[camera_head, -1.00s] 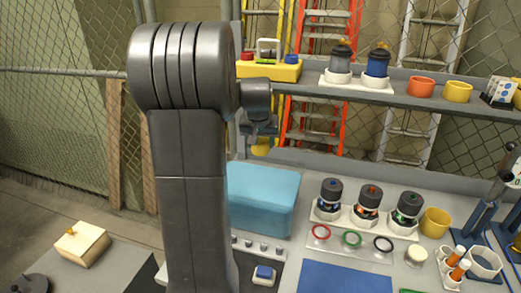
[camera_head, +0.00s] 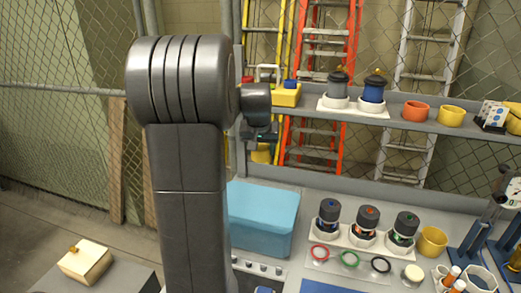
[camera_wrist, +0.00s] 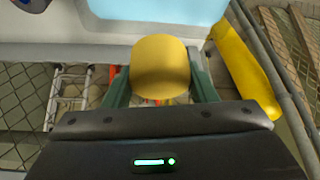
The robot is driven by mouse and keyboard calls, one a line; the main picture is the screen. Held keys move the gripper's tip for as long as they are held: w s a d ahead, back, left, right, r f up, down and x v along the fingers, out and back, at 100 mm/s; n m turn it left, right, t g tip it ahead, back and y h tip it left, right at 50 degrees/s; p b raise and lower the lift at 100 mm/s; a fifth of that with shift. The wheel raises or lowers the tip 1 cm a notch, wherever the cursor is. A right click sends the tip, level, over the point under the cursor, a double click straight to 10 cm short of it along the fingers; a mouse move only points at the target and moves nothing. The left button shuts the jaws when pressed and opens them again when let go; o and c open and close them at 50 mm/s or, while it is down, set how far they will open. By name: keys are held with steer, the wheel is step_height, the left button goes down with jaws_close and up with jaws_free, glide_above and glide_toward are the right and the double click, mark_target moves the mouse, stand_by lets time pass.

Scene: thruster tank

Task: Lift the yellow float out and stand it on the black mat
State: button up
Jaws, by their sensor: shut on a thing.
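The yellow float (camera_wrist: 160,68) is between the two green fingers of my gripper (camera_wrist: 161,86) in the wrist view, and my gripper is shut on it. In the head view the float (camera_head: 261,154) shows as a small yellow patch below my gripper (camera_head: 262,138), partly hidden by my arm. There it appears above the far side of the light blue tank (camera_head: 262,220), apart from it. The tank's pale blue surface also shows at the top of the wrist view (camera_wrist: 150,8). I cannot make out a black mat in either view.
The shelf (camera_head: 300,108) behind carries a yellow tray (camera_head: 286,97), two capped thrusters and cups. Three thrusters stand in a white rack (camera_head: 365,239) right of the tank, with colored rings in front. A long yellow object (camera_wrist: 245,75) is close on the right in the wrist view.

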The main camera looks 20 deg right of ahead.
steer(key=shift+r, duration=1.4)
